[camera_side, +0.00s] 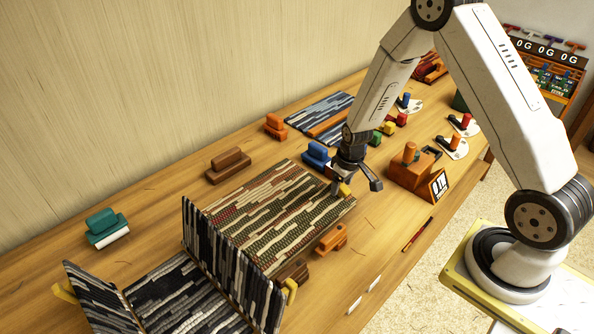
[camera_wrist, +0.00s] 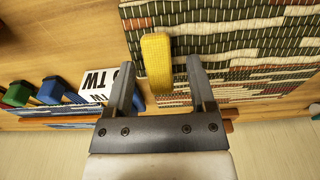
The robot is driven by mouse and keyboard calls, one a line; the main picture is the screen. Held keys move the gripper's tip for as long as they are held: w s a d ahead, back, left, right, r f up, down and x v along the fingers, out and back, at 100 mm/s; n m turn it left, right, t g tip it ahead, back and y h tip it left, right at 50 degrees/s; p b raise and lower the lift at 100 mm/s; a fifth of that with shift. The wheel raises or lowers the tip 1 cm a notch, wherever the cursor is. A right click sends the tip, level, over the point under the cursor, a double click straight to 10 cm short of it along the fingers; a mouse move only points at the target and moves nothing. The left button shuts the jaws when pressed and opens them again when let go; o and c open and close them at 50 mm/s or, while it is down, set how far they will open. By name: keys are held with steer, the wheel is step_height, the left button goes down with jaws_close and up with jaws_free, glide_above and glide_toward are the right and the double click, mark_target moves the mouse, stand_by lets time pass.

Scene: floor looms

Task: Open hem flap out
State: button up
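A woven mat (camera_side: 272,218) in green, red and cream bands lies flat on the table; it fills the upper right of the wrist view (camera_wrist: 225,45). A yellow tab (camera_wrist: 157,62) sits at its edge; in the side view the tab (camera_side: 345,190) shows beneath my gripper (camera_side: 355,187). My gripper is open, with one finger on each side of the tab and gaps visible. Whether it touches the mat is hidden. At lower left, a dark striped mat (camera_side: 175,290) has one upright flap (camera_side: 232,270) and one tilted flap (camera_side: 95,298), with yellow tabs.
A brown block (camera_side: 228,166), teal block (camera_side: 105,227), blue block (camera_side: 317,154) and orange clamp (camera_side: 331,238) stand around the mats. An orange box (camera_side: 410,170) with a sign stands right of my gripper. A blue striped mat (camera_side: 322,115) lies behind. A pencil (camera_side: 417,234) lies near the front edge.

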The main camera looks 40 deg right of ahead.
steer(key=shift+r, duration=0.1)
steer(key=shift+s+r, duration=0.2)
steer(key=shift+r, duration=1.05)
steer(key=shift+s+r, duration=0.15)
steer(key=shift+r, duration=1.1)
steer(key=shift+s+r, duration=0.2)
steer(key=shift+r, duration=1.05)
steer(key=shift+w, duration=0.1)
steer(key=shift+w+f+g, duration=0.35)
steer(key=shift+w+g, duration=0.45)
steer(key=shift+w, duration=0.05)
steer(key=shift+f, duration=0.1)
steer(key=shift+f, duration=3.75)
steer(key=shift+c, duration=0.2)
